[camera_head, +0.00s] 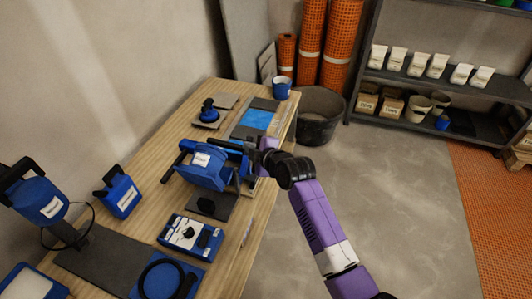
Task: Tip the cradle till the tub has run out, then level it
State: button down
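A blue tub (203,171) with a white label sits in a dark cradle with bars (182,152) on the wooden table, and looks tilted. My gripper (254,150) is at the right side of the cradle, close to its right-hand bar. Its fingers are small and partly hidden, so I cannot tell whether they are shut on the bar. Behind the cradle, a grey panel (241,131) carries a bright blue patch (257,120). The inside of the tub and any flow from it are hidden.
A blue canister (120,192) and a blue case (190,235) are nearer.

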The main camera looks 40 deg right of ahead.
jog(key=v, duration=0.9)
jog(key=shift+d+b, duration=0.3)
jog(key=shift+b, duration=0.15)
jog(key=shift+r, duration=0.15)
jog(key=s+r+m+t+h, duration=0.2)
jog(key=s+r+m+t, duration=0.1)
jog(key=r+m, duration=0.35)
jog(key=s+a+f+m+y, duration=0.1)
jog(key=s+a, duration=0.3)
jog(key=s, duration=0.8)
jog(key=s+a+f+m, duration=0.1)
jog(key=s+a, duration=0.3)
jog(key=s, duration=0.9)
jog(key=s+a+f+m+g+y, duration=0.1)
jog(key=s+a+m, duration=0.2)
jog(key=s, duration=1)
jog(key=shift+a+f+y, duration=0.25)
jog(key=shift+a+y, duration=0.05)
jog(key=shift+a, duration=0.4)
